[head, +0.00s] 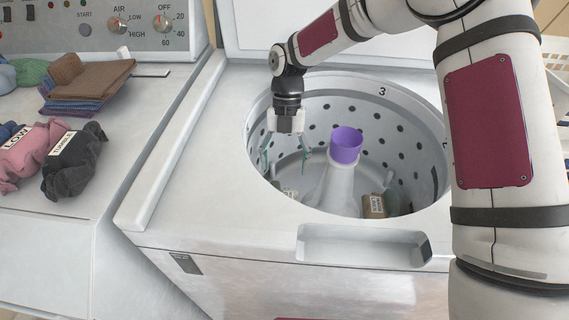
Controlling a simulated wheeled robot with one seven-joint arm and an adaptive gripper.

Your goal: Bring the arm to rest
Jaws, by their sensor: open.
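My arm (500,120) comes in from the right of the head view and bends over the open washer. My gripper (284,163) points down inside the left part of the washer drum (318,110). Its two teal fingers are spread apart, with nothing visible between them. A pale item partly shows low in the drum below the fingers, too small to name. Whether the fingertips touch it I cannot tell.
The drum holds a central post with a purple cup-shaped top (346,145) and a tan labelled bundle (374,205). The washer's rim surrounds my gripper. A dryer at left carries folded cloths (90,80), a pink bundle (32,152) and a dark bundle (75,160).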

